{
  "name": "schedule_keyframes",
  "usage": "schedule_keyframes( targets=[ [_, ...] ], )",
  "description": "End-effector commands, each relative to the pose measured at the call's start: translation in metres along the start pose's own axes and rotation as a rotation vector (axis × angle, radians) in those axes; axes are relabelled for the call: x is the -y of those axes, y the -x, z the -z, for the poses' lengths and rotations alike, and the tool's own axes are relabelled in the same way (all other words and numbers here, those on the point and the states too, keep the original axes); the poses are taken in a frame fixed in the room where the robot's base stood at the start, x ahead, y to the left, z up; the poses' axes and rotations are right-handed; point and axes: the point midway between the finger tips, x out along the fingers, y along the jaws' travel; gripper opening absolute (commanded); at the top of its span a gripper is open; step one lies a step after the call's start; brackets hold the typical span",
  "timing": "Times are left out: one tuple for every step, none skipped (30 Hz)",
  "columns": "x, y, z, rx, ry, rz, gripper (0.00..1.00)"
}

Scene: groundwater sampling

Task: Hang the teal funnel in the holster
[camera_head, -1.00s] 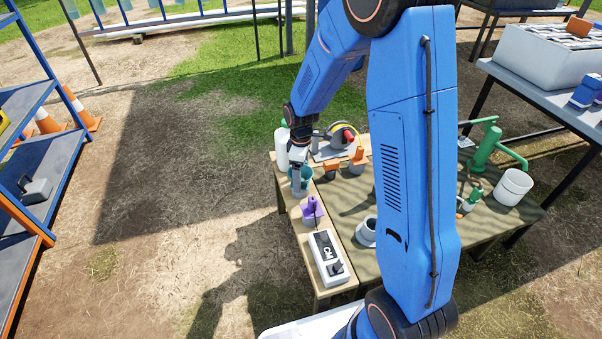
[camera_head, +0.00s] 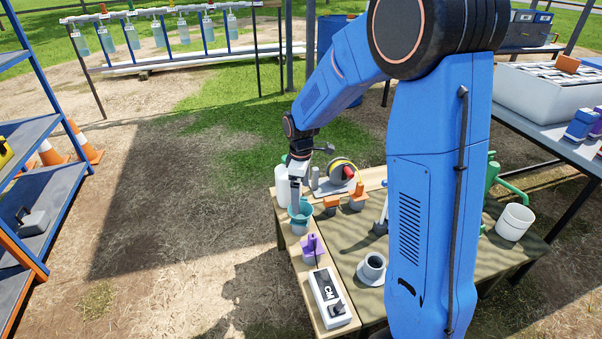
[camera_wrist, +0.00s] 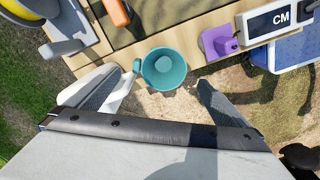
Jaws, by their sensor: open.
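The teal funnel (camera_head: 304,217) is upright at the left edge of the wooden bench, with its wide mouth up. In the head view my gripper (camera_head: 295,205) is just above and over the funnel. I cannot make out a holster clearly; whatever holds the funnel from below is hidden.
A purple piece (camera_head: 311,248) and a white CM meter (camera_head: 329,299) stand along the bench strip nearer me. Orange-topped blocks (camera_head: 357,196), a yellow reel (camera_head: 343,170) and a white bottle (camera_head: 282,186) are close by. Open ground lies left of the bench.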

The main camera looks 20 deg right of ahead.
Motion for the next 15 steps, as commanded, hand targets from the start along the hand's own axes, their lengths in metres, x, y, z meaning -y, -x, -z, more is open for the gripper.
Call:
schedule_keyframes(
  targets=[
    [-0.001,0.011,0.001,-0.002,0.0,-0.002,1.0],
    [-0.001,0.018,0.001,-0.002,0.0,-0.003,1.0],
    [-0.001,0.026,0.001,-0.003,0.0,-0.003,1.0],
    [-0.001,0.032,0.001,-0.003,0.0,-0.003,1.0],
    [-0.001,0.037,0.001,-0.002,0.0,-0.003,1.0],
    [-0.001,0.044,0.001,-0.002,0.0,-0.002,1.0],
    [-0.001,0.05,0.001,-0.002,0.0,-0.003,1.0],
    [-0.001,0.055,0.001,-0.002,0.0,-0.003,1.0],
    [-0.001,0.061,0.0,-0.002,0.0,-0.003,1.0],
    [-0.001,0.064,0.0,-0.002,0.0,-0.002,1.0],
    [0.0,0.068,0.0,-0.001,0.0,-0.001,1.0],
    [0.0,0.072,0.0,-0.001,0.0,-0.001,1.0],
    [-0.001,0.075,0.0,-0.001,0.0,-0.001,1.0],
    [-0.001,0.078,0.0,-0.001,0.0,-0.001,1.0],
    [0.0,0.081,0.0,-0.001,0.0,-0.001,1.0]
  ],
)
